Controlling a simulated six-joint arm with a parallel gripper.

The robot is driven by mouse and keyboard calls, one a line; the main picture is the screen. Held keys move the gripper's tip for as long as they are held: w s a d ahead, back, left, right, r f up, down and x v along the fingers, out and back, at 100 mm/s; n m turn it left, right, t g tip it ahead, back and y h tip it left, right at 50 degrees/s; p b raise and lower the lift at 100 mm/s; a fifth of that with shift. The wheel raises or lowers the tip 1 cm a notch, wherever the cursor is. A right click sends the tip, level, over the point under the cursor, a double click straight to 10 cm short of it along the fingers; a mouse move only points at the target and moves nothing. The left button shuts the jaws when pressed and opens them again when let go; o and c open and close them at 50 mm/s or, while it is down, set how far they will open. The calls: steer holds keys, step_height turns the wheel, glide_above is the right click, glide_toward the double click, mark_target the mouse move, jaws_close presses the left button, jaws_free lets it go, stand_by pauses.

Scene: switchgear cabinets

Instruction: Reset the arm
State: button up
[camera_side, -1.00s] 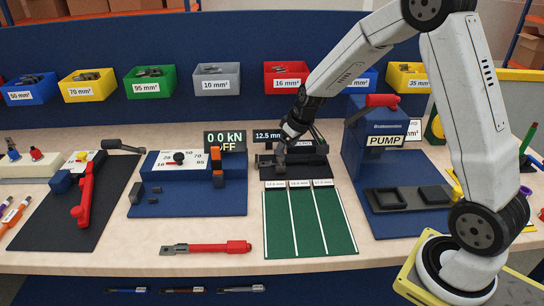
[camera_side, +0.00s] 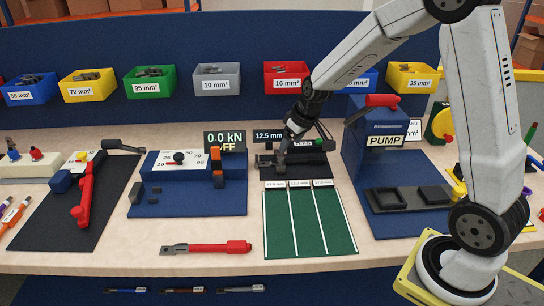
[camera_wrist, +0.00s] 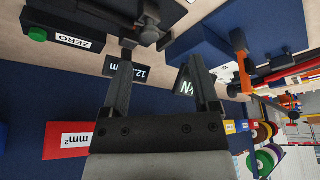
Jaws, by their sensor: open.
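My gripper (camera_side: 283,160) is at the black measuring device with a 12.5 mm display (camera_side: 270,134) at the back middle of the bench. In the wrist view my gripper (camera_wrist: 163,68) has its two dark fingers apart, with nothing held between them. The black device (camera_wrist: 150,22) shows beyond the fingertips there, beside a ZERO label (camera_wrist: 80,41) and a green button (camera_wrist: 38,34). I cannot tell from the side view whether a finger touches the device.
A green three-lane mat (camera_side: 308,222) lies in front of the device. The blue pump (camera_side: 385,140) stands to the right, the blue kN tester (camera_side: 180,168) to the left. A red-handled tool (camera_side: 210,248) lies at the front. Coloured bins, including a red one (camera_side: 286,76), line the back panel.

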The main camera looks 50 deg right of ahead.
steer(key=s+a+f+g, duration=0.1)
steer(key=s+a, duration=0.4)
steer(key=s, duration=0.3)
steer(key=s+a+f, duration=0.1)
steer(key=s+a, duration=0.4)
steer(key=s, duration=0.4)
steer(key=shift+g, duration=0.4)
